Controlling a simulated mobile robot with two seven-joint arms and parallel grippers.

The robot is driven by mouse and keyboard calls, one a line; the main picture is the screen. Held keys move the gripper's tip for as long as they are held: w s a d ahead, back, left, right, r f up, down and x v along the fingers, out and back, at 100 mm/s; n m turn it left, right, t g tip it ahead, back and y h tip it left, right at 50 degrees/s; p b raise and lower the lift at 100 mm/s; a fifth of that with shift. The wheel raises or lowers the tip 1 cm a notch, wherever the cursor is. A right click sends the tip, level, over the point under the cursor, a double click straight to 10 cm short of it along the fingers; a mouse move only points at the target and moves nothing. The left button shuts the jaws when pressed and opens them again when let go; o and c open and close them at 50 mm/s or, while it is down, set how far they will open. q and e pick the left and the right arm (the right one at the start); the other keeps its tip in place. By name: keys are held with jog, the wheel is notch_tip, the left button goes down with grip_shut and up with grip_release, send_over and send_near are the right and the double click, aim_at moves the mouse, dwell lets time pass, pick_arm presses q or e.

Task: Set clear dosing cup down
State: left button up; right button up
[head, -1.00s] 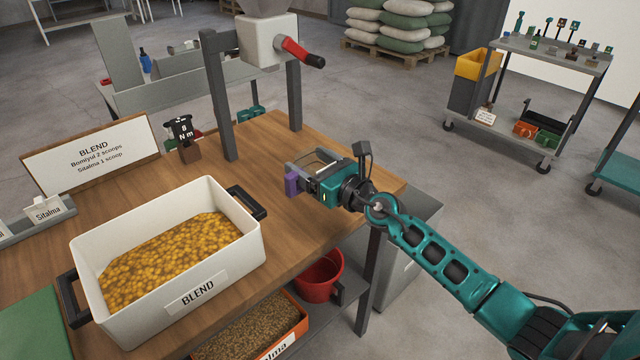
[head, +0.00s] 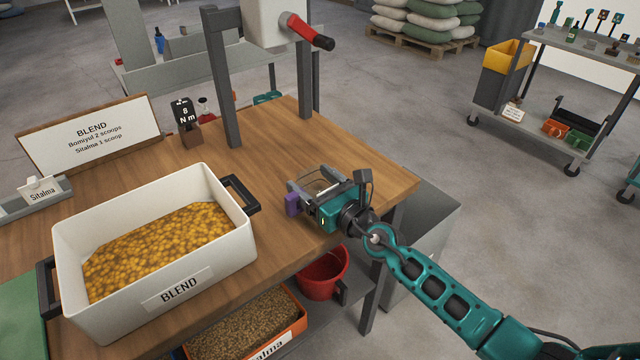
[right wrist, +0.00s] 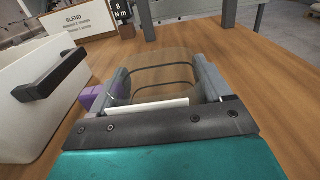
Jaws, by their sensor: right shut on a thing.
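The clear dosing cup (right wrist: 155,72) is a see-through vessel with dark lines around it. It sits between the fingers of my right gripper (head: 309,191), which is shut on it over the right part of the wooden table. In the right wrist view the gripper (right wrist: 160,92) holds the cup's sides, with wood showing through it. The cup is low over the tabletop; I cannot tell whether its base touches the wood. In the head view the cup is small and partly hidden by the gripper. My left gripper is not in view.
The white BLEND tub (head: 225,259) of yellow pieces stands left of the gripper, its black handle nearby. A stand (head: 221,75) with a red-handled crank rises behind. The wooden tabletop (head: 345,150) is clear behind and right of the gripper. A red bucket (head: 322,275) sits below the edge.

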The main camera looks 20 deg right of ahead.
jog(key=shift+f, duration=0.2)
jog(key=shift+a+r, duration=0.1)
jog(key=shift+r, duration=0.05)
jog(key=shift+f, duration=0.25)
jog(key=o, duration=1.8)
jog(key=shift+r, duration=0.1)
